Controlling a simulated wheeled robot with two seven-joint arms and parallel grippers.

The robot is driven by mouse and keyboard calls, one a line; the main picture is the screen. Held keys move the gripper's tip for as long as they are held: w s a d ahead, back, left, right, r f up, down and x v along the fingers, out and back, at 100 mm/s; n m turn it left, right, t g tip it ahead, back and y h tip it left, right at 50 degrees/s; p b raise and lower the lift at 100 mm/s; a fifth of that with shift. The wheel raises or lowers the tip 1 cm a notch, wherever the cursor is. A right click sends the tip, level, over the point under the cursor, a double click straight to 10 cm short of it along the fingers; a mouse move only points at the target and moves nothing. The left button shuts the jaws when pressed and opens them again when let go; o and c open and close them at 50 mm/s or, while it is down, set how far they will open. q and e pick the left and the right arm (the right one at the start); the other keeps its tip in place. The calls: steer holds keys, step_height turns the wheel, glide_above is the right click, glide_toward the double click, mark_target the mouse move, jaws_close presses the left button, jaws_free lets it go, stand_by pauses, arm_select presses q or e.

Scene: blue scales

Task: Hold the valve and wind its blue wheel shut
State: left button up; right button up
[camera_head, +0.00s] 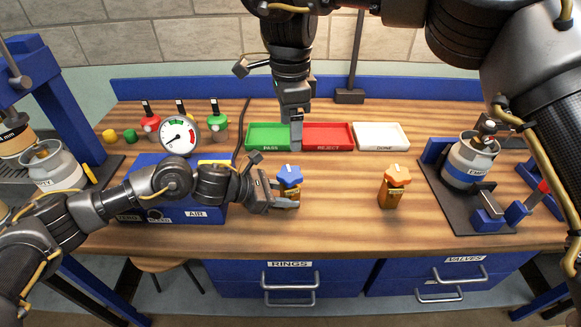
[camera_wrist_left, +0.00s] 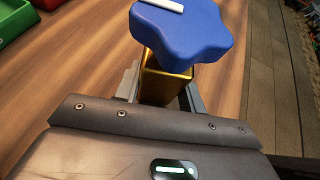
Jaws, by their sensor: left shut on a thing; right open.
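The valve has a brass body (camera_head: 287,199) and a blue lobed wheel (camera_head: 289,176) with a white mark on top. It stands upright on the wooden table. My left gripper (camera_head: 279,199) is shut on the brass body from the left, below the wheel. In the left wrist view the blue wheel (camera_wrist_left: 182,30) sits above the brass body (camera_wrist_left: 165,82), which is between the fingers. My right gripper (camera_head: 296,132) hangs from above near the green and red trays, behind and above the valve. It is open and apart from the wheel.
A second brass valve with an orange wheel (camera_head: 397,176) stands to the right. Green (camera_head: 262,143), red (camera_head: 328,143) and white (camera_head: 381,143) trays lie at the back. A gauge (camera_head: 178,135) and blue box stand left. A gas canister (camera_head: 470,160) stands on a dark base at right.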

mark_target(290, 173)
step_height(290, 173, down, 12)
steer(key=shift+f, duration=0.1)
stand_by(0.5)
steer(key=c, duration=1)
